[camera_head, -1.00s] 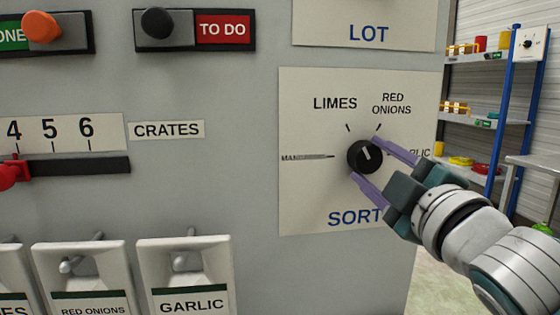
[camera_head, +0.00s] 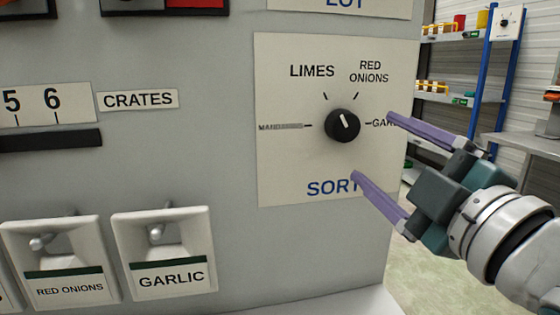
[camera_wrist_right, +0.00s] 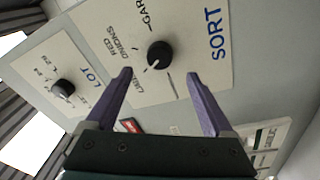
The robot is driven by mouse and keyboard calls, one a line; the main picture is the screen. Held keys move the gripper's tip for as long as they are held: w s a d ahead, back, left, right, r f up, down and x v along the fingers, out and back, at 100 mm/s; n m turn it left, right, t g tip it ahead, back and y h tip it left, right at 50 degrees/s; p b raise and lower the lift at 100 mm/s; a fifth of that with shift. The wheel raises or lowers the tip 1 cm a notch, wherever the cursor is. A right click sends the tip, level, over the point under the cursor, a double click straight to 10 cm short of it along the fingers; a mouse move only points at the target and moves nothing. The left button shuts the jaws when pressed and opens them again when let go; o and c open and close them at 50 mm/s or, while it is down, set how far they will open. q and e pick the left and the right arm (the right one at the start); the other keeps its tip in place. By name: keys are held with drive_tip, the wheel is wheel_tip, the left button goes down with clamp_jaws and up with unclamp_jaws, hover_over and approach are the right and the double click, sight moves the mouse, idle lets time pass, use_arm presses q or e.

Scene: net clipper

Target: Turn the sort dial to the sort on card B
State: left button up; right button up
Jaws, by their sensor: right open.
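The sort dial (camera_head: 342,125) is a black round knob on the white SORT plate (camera_head: 285,175). Its white pointer line leans up and left, toward the LIMES mark. RED ONIONS is at upper right, GARLIC at right, and a struck-through, unreadable label at left. My right gripper (camera_head: 372,146) is open and empty, its purple fingers apart, to the right of the dial and clear of it. In the right wrist view the dial (camera_wrist_right: 159,54) shows beyond and between the open fingertips (camera_wrist_right: 158,73). Card B cannot be made out. My left gripper is not in view.
A LOT dial (camera_wrist_right: 62,88) sits beside the SORT plate in the wrist view. Shelving (camera_head: 445,95) stands behind at right.

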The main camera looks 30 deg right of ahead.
drive_tip(key=shift+v, duration=1.2)
drive_tip(key=s+a+f+m+g+y+p, duration=0.1)
drive_tip(key=s+a+f+m+g+p, duration=0.15)
drive_tip(key=s+f+m+g, duration=0.4)
drive_tip(key=s+a+f+m+g+y+p, duration=0.1)
drive_tip(key=s+a+f+g+p, duration=0.15)
drive_tip(key=s+g, duration=0.25)
drive_tip(key=s+a+f+m+g+y+p, duration=0.2)
drive_tip(key=s+a+g, duration=0.2)
drive_tip(key=s, duration=0.2)
wheel_tip(320, 180, up, 35)
drive_tip(key=p, duration=3.5)
drive_tip(key=shift+w+d, duration=0.3)
